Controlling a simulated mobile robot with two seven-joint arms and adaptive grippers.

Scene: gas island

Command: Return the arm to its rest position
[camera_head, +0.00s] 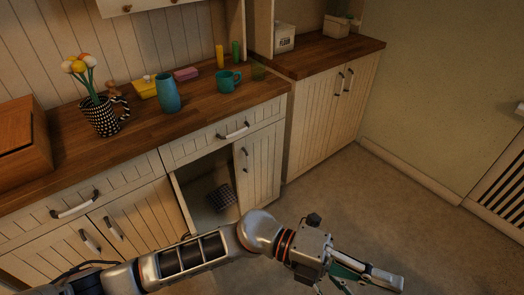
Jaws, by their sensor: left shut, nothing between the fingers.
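My left arm (200,252) reaches across the bottom of the head view from the left. My left gripper (378,280) is at the lower right, over the bare floor in front of the cabinets. It is shut and holds nothing, and its lower part is cut off by the picture's edge. It is apart from the counter and the cabinet doors. My right gripper is not in view.
The wooden counter (215,99) bears a teal vase (168,94), a teal mug (229,81), a checkered flower pot (101,117) and a wooden box (22,145). An open cabinet compartment holds a dark checkered item (222,197). The floor (365,205) to the right is clear.

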